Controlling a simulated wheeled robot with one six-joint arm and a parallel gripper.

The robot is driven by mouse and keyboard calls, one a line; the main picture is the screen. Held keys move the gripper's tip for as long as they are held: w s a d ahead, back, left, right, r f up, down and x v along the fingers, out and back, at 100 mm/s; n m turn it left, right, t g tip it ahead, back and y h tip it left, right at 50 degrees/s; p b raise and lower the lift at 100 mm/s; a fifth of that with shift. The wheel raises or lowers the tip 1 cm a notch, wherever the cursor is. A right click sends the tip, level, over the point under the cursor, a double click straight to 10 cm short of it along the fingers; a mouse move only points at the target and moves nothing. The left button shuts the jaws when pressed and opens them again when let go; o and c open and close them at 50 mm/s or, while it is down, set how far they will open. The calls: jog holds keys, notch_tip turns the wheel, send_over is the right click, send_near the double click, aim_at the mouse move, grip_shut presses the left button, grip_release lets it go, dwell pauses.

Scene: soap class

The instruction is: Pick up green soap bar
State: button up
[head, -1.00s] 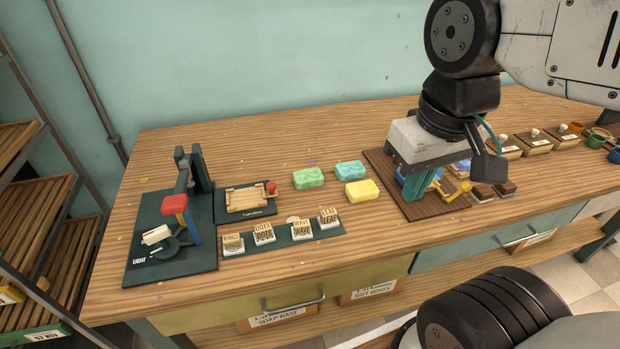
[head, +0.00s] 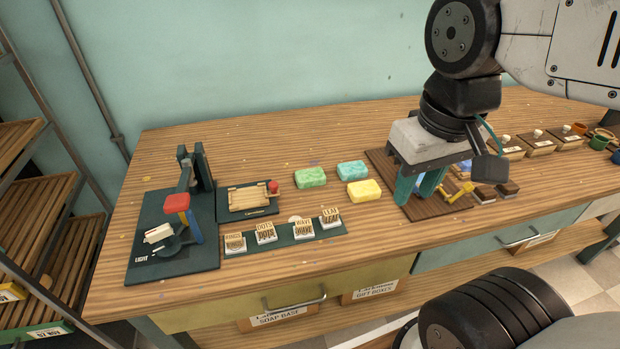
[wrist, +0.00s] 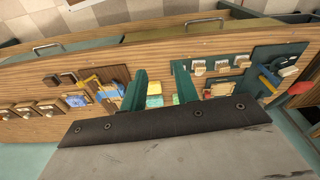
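The green soap bar (head: 310,177) lies flat on the wooden table, left of a blue soap bar (head: 352,170) and behind-left of a yellow soap bar (head: 363,190). My gripper (head: 418,188) hangs over the brown board to the right of the soaps, apart from them. In the wrist view my gripper (wrist: 160,83) has its two green fingers spread with a gap between them and nothing held. The yellow soap (wrist: 154,88) and blue soap (wrist: 154,101) show between the fingers.
A press (head: 184,215) stands at the left, with a wooden tray (head: 248,197) beside it. Several labelled stamps (head: 265,233) sit in front of the soaps. A brown board (head: 430,208) with tools lies right. The table behind the soaps is clear.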

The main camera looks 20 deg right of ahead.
jog(key=o, duration=1.4)
jog(key=w+f+g, duration=0.2)
jog(key=w+f, duration=0.1)
jog(key=shift+w+a+f, duration=0.1)
jog(key=shift+f, duration=0.05)
jog(key=shift+c, duration=0.2)
jog(key=t+h, duration=0.1)
jog(key=t, duration=0.2)
send_near(310, 174)
jog(key=s+f, duration=0.1)
jog(key=s, duration=0.1)
jog(key=s+d+f, duration=0.1)
jog(key=s, duration=0.1)
jog(key=s+f, duration=0.1)
jog(key=s, duration=0.1)
jog(key=shift+d, duration=0.25)
jog(key=shift+w+a+f+m+t+y, duration=0.15)
jog(key=shift+w+f+t, duration=0.25)
jog(key=shift+w+f, duration=0.7)
jog(key=shift+w+a+f+m+t+y, duration=0.1)
jog(key=shift+w+f+m+t, duration=0.25)
jog(key=shift+w+f, duration=0.7)
jog(key=shift+w+a+f+m+t+y, duration=0.1)
jog(key=shift+w+f+t, duration=0.45)
jog(key=shift+w, duration=0.9)
